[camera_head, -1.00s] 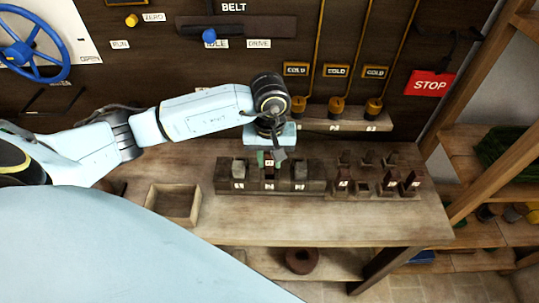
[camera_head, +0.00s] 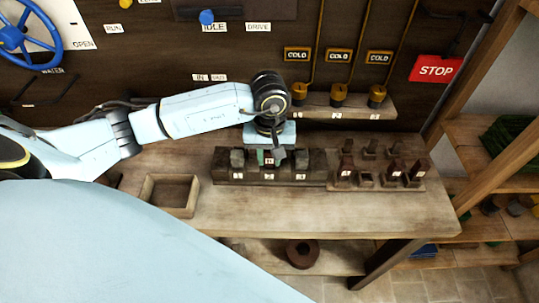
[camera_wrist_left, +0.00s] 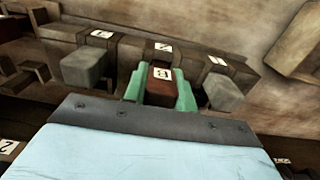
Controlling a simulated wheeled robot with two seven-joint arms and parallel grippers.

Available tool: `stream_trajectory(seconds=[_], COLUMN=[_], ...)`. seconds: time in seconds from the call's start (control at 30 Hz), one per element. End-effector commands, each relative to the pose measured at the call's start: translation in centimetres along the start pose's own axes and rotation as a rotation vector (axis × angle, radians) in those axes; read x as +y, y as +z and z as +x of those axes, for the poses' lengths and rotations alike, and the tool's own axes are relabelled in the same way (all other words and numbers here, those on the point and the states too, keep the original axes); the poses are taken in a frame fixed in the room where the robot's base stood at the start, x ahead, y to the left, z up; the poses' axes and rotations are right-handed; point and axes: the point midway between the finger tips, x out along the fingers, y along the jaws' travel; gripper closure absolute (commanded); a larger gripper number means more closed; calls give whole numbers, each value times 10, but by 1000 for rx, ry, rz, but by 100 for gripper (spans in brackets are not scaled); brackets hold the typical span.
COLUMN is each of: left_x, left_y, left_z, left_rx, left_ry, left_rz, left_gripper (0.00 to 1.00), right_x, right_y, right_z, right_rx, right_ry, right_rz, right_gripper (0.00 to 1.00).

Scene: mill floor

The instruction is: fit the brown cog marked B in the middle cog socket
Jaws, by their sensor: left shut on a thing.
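My left gripper (camera_head: 269,157) is shut on the brown cog marked B (camera_wrist_left: 160,76), with a green finger on each side of it. The cog is upright at the middle cog socket of the dark block (camera_head: 253,178), behind the label 2 (camera_wrist_left: 163,47). Its lower end is hidden, so I cannot tell how deep it sits. Grey cogs stand on either side, at label 1 (camera_head: 237,158) and at label 3 (camera_head: 301,158). In the wrist view these grey cogs show at left (camera_wrist_left: 84,68) and right (camera_wrist_left: 222,92). My right gripper is not in view.
A rack (camera_head: 378,184) with several brown cogs stands just right of the block. An open wooden tray (camera_head: 171,210) is at left on the bench (camera_head: 290,212). A shelf with yellow-capped pots (camera_head: 339,98) is behind. The bench front is clear.

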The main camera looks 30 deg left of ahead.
Motion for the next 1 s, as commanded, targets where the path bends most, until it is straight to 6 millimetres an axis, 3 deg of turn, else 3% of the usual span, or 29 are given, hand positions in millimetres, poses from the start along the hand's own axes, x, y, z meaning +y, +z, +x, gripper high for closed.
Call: stream_trajectory(seconds=[0.07,0.1,0.3,0.67,1.0], left_x=[0,0,0,0,1], left_y=[0,0,0,-1,-1], left_z=[0,0,0,-7,-76], left_rx=[0,0,0,2,5], left_ry=[0,0,0,1,3], left_rz=[0,0,0,0,2], left_gripper=[95,72,48,48,48], right_x=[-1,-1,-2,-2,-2], right_y=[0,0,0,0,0], right_z=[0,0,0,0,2], right_rx=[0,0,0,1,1], right_ry=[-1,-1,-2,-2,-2], right_rz=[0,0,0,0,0], right_gripper=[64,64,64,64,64])
